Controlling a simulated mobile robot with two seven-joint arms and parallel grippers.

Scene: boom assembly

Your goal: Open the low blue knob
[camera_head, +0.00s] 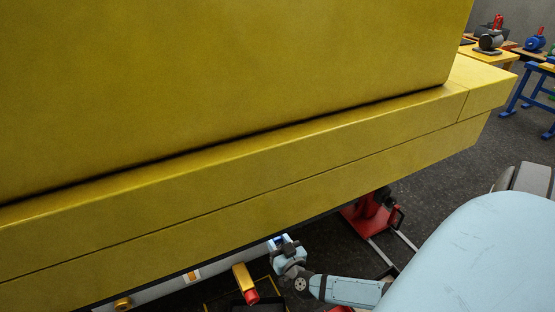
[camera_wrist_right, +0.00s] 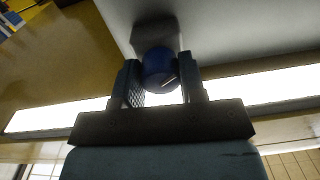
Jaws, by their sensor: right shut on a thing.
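The blue knob (camera_wrist_right: 158,68) shows in the right wrist view as a round dark-blue piece with a small pale mark, mounted on a grey surface. My right gripper (camera_wrist_right: 160,84) is around it, one finger on each side, and is shut on it. In the head view my right gripper (camera_head: 280,243) is low in the middle, just under the yellow boom's lower edge. The knob is mostly hidden there; only a small bluish spot shows at the fingers. My left gripper is not in view.
The large yellow boom body (camera_head: 230,90) fills the upper left. A yellow part with a red end (camera_head: 245,283) hangs left of my right gripper. A red stand (camera_head: 368,216) is on the dark floor behind. Blue-legged workbenches (camera_head: 524,88) stand at the far right.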

